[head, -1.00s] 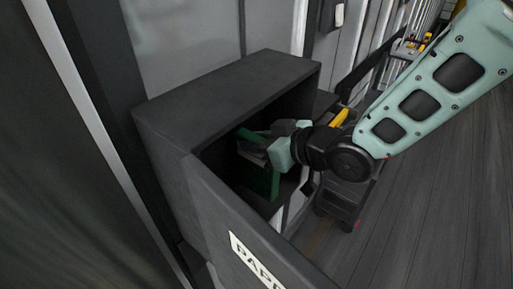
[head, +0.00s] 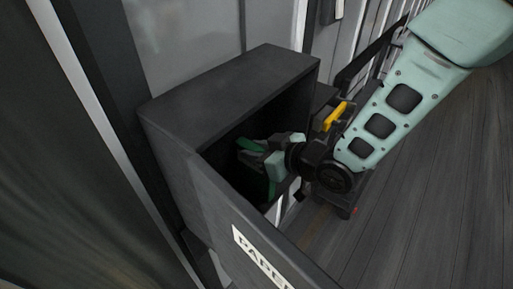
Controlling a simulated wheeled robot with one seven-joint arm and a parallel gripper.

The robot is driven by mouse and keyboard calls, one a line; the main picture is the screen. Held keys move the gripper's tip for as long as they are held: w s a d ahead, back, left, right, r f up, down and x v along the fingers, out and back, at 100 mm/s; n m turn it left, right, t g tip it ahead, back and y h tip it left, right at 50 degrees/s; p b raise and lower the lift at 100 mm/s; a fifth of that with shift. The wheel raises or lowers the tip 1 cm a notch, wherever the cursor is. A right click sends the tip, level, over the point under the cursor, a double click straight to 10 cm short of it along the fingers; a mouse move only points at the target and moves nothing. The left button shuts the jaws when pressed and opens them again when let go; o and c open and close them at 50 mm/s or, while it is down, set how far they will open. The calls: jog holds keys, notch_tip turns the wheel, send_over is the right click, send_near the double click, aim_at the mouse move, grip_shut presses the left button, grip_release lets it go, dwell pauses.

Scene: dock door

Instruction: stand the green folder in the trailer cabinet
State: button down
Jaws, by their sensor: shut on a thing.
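The trailer cabinet (head: 222,90) is a dark grey box with its front open and its door (head: 225,215) swung out towards me. The green folder (head: 251,145) is inside the cabinet's opening, partly in shadow. My gripper (head: 268,155) reaches in from the right and is shut on the folder. The gripper's fingers hide part of the folder. I cannot tell whether the folder's lower edge touches the cabinet floor.
The open door carries a white label (head: 262,258) with lettering. A dark cart (head: 345,205) with a yellow item (head: 335,115) stands right of the cabinet, behind my arm. Dark plank floor (head: 440,190) is clear at the right.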

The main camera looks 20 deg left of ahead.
jog(key=c, duration=1.1)
grip_release()
jog(key=shift+f, duration=0.1)
jog(key=shift+r+p, duration=0.25)
jog(key=shift+p, duration=0.05)
jog(key=b+v, duration=0.4)
jog(key=v, duration=0.8)
jog(key=s+d+m+h, duration=0.3)
jog(key=d+h, duration=0.5)
jog(key=d, duration=0.1)
jog(key=s+d+m+g+h, duration=0.1)
jog(key=s+d, duration=0.1)
jog(key=s, duration=0.2)
jog(key=s+d+m+g+h, duration=0.1)
jog(key=s+d+g, duration=0.1)
jog(key=s+d, duration=0.1)
jog(key=s+d+r+g+h, duration=0.1)
jog(key=s+d+g+h, duration=0.1)
jog(key=s, duration=0.3)
jog(key=shift+s+d+m, duration=0.25)
jog(key=shift+s+m, duration=0.15)
